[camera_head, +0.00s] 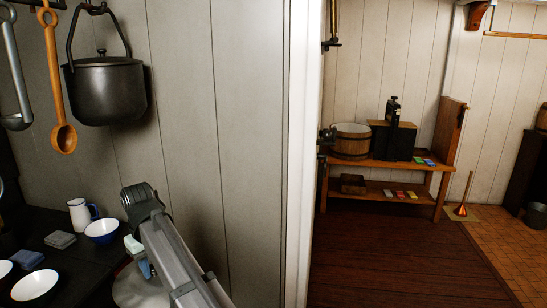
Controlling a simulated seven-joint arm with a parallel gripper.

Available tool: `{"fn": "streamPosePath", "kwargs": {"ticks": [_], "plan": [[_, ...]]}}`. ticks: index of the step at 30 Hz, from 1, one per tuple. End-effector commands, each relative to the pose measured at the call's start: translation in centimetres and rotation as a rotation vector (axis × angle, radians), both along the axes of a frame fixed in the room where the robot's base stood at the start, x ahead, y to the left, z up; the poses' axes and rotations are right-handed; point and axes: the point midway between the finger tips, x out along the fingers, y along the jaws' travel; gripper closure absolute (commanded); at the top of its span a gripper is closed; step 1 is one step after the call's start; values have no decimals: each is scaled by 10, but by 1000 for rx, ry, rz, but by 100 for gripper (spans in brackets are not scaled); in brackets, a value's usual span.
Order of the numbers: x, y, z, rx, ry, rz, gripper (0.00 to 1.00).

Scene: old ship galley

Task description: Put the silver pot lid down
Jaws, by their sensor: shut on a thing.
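My arm reaches in from the bottom of the head view, and my gripper (145,268) points down over the dark counter at lower left. A pale, silvery round thing, which looks like the silver pot lid (130,291), shows just below the fingers. My gripper is shut on it. My arm hides its right side, and the fingertips are hard to make out. I cannot tell whether the lid touches the counter (75,268) or is held a little above it.
Left of the lid are a blue-rimmed bowl (102,231), a white jug (80,215), a grey folded cloth (60,239), a blue cloth (27,259) and a white bowl (35,286). A black pot (105,92) and wooden ladle (63,138) hang above. A wall edge (299,150) stands right.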

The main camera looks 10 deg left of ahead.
Motion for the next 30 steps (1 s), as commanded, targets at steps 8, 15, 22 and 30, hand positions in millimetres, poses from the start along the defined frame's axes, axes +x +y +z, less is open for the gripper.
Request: {"fn": "streamPosePath", "kwargs": {"ticks": [8,15,22,30], "plan": [[63,-84,-23,-2,3,-160,100],[105,-158,-41,-5,6,-296,100],[136,-232,-57,-5,8,-425,100],[160,-321,-76,-7,11,-577,100]]}}
